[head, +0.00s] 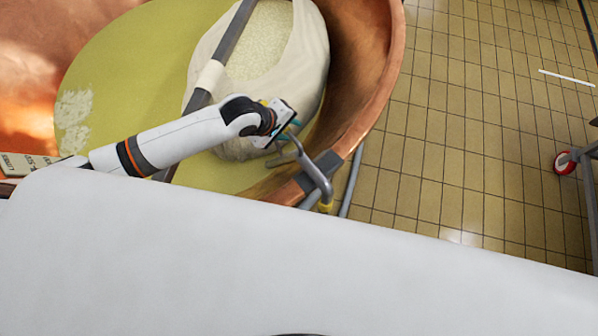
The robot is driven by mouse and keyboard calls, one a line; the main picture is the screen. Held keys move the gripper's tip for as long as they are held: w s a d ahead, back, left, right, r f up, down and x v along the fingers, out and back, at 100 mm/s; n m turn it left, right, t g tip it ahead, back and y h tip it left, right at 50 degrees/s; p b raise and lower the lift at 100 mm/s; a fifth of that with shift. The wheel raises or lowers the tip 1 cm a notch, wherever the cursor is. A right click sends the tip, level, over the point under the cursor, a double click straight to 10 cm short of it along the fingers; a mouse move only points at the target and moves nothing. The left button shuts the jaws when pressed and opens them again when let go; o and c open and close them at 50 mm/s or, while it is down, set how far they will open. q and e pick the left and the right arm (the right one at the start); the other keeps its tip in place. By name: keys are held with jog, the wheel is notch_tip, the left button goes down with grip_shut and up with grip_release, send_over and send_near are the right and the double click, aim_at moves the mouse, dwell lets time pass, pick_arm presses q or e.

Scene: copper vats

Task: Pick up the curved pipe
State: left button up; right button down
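The curved pipe (317,177) is grey metal and hooks over the copper vat's rim, with a bend outside and a yellow part lower down. Its upper end reaches inward over the vat. My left gripper (284,133) reaches in from the left over the vat, close to that upper end. Its fingers look apart, with teal bits at the tips, and I see nothing held. Whether the fingers touch the pipe is too small to tell. My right gripper is not in view.
The copper vat (379,62) holds yellow-green liquid (130,65) and a pale cloth bundle (312,50) of curd. A grey bar (235,30) crosses above it. Tiled floor (450,130) lies open to the right, with a red-wheeled stand (564,162) at the edge. A white surface fills the foreground.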

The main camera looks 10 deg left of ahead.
pick_arm(q)
grip_shut()
notch_tip(320, 180, up, 10)
jog(key=shift+r+b, duration=0.15)
jog(key=shift+b, duration=0.3)
jog(key=shift+w, duration=0.1)
